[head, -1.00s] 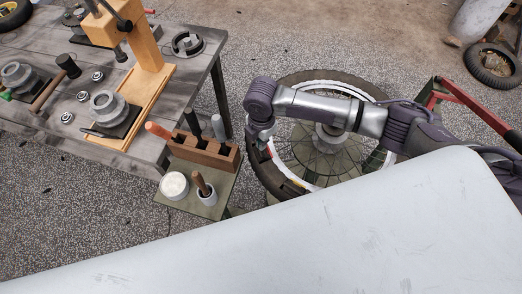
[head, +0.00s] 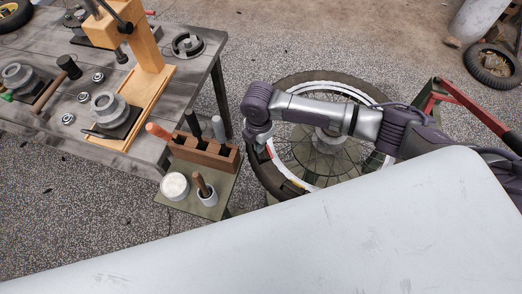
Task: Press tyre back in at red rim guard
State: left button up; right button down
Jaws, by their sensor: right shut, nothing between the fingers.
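The spoked wheel with its dark tyre (head: 262,183) lies flat on a stand, right of the workbench. Its pale rim (head: 372,168) shows inside the tyre. A small red patch, seemingly the red rim guard (head: 268,152), is at the rim's left side, partly hidden by my arm. My right arm crosses over the wheel from the right. My right gripper (head: 259,141) points down over the left side of the tyre, shut and empty; its fingertips are mostly hidden, and I cannot tell whether they touch the tyre. My left gripper is not in view.
A wooden tool block (head: 205,152), a white tub (head: 174,186) and a handled cup (head: 207,196) stand on a small green side table (head: 228,187) left of the wheel. The workbench (head: 200,88) holds a press and metal parts. A red frame (head: 470,107) stands at right.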

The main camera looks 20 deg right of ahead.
jog(key=shift+a+f+p, duration=0.4)
jog(key=shift+a+f, duration=0.3)
jog(key=shift+f, duration=0.05)
dwell(1.2)
jog(key=shift+s+a+f, duration=0.1)
jog(key=shift+a+f, duration=0.2)
jog(key=shift+f, duration=0.5)
dwell(1.0)
jog(key=shift+r, duration=0.1)
notch_tip(320, 180, up, 8)
jog(key=p, duration=0.8)
dwell(0.3)
